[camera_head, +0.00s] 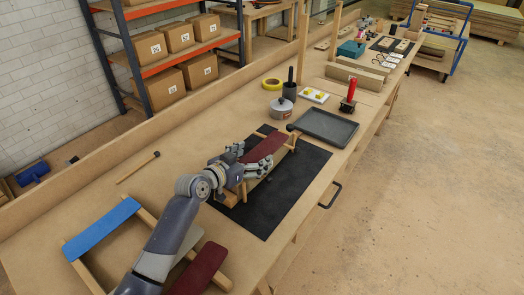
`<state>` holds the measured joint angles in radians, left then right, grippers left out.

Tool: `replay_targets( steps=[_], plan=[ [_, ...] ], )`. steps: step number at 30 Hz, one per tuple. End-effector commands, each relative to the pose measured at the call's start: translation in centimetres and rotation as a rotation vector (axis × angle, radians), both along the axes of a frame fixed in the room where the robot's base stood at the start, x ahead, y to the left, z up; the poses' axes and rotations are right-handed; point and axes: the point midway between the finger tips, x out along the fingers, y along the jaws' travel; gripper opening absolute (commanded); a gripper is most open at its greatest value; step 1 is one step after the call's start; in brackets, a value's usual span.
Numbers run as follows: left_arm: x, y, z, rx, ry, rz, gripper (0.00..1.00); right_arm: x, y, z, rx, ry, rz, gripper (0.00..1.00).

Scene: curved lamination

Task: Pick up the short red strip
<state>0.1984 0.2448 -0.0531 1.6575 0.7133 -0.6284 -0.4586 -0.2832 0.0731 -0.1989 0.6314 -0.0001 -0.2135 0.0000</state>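A dark red strip (265,147) lies at a slant over the black mat (305,170), near the wooden pieces there. Another dark red strip (203,268) lies on the wooden rack at the bottom, partly cut off by the frame edge. I cannot tell for certain which one is the short one. My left gripper (250,163) is over the mat, right beside the near side of the upper strip, and its fingers hide part of the wood below. Whether it touches the strip, or is open or shut, is unclear. My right gripper is not in view.
A blue strip (102,226) lies on the rack at left. A dark tray (324,127), a lidded pot (281,107), a red-handled tool (349,96) and yellow tape (272,84) stand beyond the mat.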

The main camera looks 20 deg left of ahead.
Motion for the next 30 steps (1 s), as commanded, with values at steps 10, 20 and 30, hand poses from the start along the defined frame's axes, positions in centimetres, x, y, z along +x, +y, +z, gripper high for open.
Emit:
replay_targets(
  steps=[10,20,30],
  plan=[
    [2.6,-1.1,-1.1,0.000,0.005,0.000,0.77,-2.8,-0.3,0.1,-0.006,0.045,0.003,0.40],
    [2.6,-1.2,-1.1,0.000,0.005,0.000,0.55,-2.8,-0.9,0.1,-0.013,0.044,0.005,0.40],
    [2.6,-1.2,-1.2,0.000,0.006,-0.001,0.28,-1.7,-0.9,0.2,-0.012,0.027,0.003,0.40]
  ],
)
